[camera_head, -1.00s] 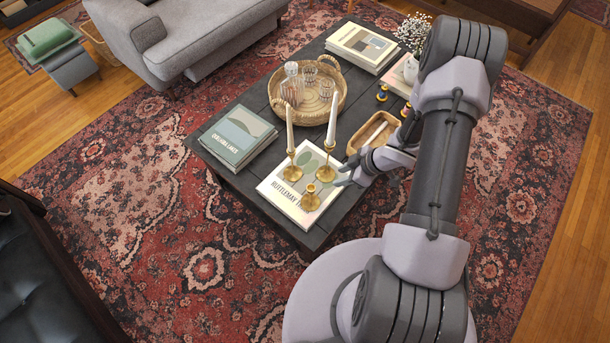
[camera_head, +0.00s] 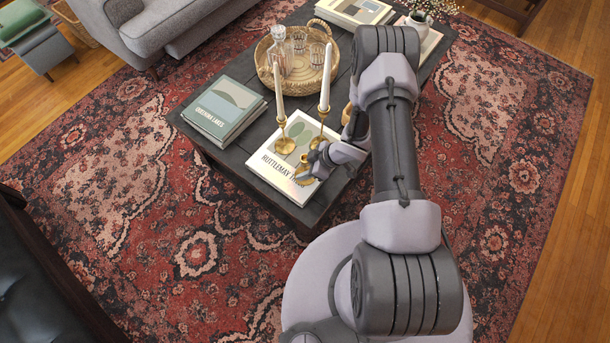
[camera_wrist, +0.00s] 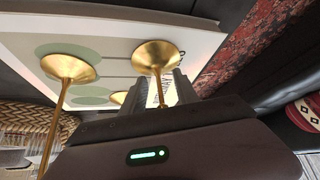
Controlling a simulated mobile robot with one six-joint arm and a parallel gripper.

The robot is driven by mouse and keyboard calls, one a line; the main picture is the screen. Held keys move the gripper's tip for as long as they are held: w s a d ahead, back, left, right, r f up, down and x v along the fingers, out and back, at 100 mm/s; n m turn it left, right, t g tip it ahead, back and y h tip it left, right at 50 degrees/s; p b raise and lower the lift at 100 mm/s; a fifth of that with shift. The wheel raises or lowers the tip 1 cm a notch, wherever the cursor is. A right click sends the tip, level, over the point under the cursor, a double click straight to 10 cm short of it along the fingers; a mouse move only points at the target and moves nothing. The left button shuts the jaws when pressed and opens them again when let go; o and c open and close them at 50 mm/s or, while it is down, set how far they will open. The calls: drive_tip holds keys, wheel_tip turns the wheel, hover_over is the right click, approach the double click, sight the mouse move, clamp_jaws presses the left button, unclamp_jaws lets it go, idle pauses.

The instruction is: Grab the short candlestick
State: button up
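The short candlestick (camera_head: 304,180) is gold and holds no candle. It stands upright on the white book (camera_head: 268,168), and my gripper (camera_head: 314,164) partly hides it in the head view. In the wrist view the short candlestick (camera_wrist: 155,56) shows as a round gold base. Its stem runs down between my gripper's two fingers (camera_wrist: 162,92). The fingers look open, with a gap showing the book. Two taller gold candlesticks with white candles stand just behind, a left one (camera_head: 282,135) and a right one (camera_head: 321,125).
The dark coffee table (camera_head: 185,115) also bears a stack of books (camera_head: 226,108), a woven tray (camera_head: 262,62) with a decanter and glasses, more books at the back, and a flower vase. A grey sofa (camera_head: 150,40) stands behind. Patterned rug surrounds the table.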

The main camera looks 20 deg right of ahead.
drive_tip(key=shift+r, duration=0.15)
drive_tip(key=shift+c, duration=0.7)
clamp_jaws()
idle(0.5)
